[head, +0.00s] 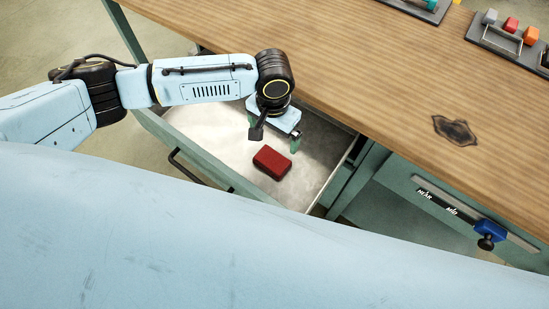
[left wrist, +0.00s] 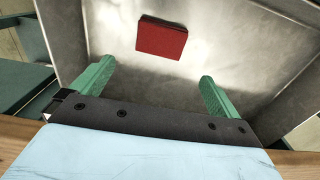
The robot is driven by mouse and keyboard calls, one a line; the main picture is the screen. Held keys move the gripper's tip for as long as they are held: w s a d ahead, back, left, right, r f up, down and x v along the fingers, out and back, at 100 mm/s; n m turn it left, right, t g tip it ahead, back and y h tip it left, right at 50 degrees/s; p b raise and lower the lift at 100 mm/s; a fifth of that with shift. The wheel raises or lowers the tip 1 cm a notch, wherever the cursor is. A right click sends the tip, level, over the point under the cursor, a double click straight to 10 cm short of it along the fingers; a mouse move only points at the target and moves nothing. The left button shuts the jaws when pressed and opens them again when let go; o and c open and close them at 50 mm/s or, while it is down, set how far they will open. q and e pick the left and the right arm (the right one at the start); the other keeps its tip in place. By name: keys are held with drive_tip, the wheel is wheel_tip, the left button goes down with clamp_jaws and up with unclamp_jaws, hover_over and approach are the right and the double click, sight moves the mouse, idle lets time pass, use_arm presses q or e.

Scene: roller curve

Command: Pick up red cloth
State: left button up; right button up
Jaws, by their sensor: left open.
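The red cloth (head: 272,162) is a small folded block lying on the floor of an open metal drawer (head: 318,172). It also shows in the left wrist view (left wrist: 162,37), ahead of the fingers and a little left of the middle between them. My left gripper (head: 274,140) is over the drawer, on the table side of the cloth. Its two green fingers (left wrist: 157,86) are spread apart with nothing between them, and they do not touch the cloth. My right gripper is in neither view.
The wooden tabletop (head: 365,75) overhangs the rear of the drawer. The drawer's side walls and front with a dark handle (head: 187,168) surround the cloth. A blue knob (head: 488,236) sticks out of the green cabinet at the right. The drawer floor around the cloth is clear.

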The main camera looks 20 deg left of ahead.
use_arm(q)
drive_tip(key=b, duration=0.1)
hover_over(273, 158)
drive_tip(key=f, duration=0.6)
drive_tip(key=shift+s+d+f, duration=0.1)
drive_tip(key=shift+s+f, duration=0.05)
drive_tip(key=shift+s, duration=0.05)
drive_tip(key=shift+f+b, duration=0.35)
drive_tip(key=shift+f, duration=0.6)
drive_tip(key=f, duration=0.1)
drive_tip(key=f+b, duration=0.1)
drive_tip(key=f, duration=0.2)
drive_tip(key=shift+w+f+b, duration=0.25)
drive_tip(key=shift+w+b, duration=0.05)
drive_tip(key=shift+b, duration=0.05)
drive_tip(key=shift+f, duration=0.2)
drive_tip(key=shift+c, duration=0.4)
drive_tip(key=c, duration=0.5)
drive_tip(key=shift+c, duration=0.6)
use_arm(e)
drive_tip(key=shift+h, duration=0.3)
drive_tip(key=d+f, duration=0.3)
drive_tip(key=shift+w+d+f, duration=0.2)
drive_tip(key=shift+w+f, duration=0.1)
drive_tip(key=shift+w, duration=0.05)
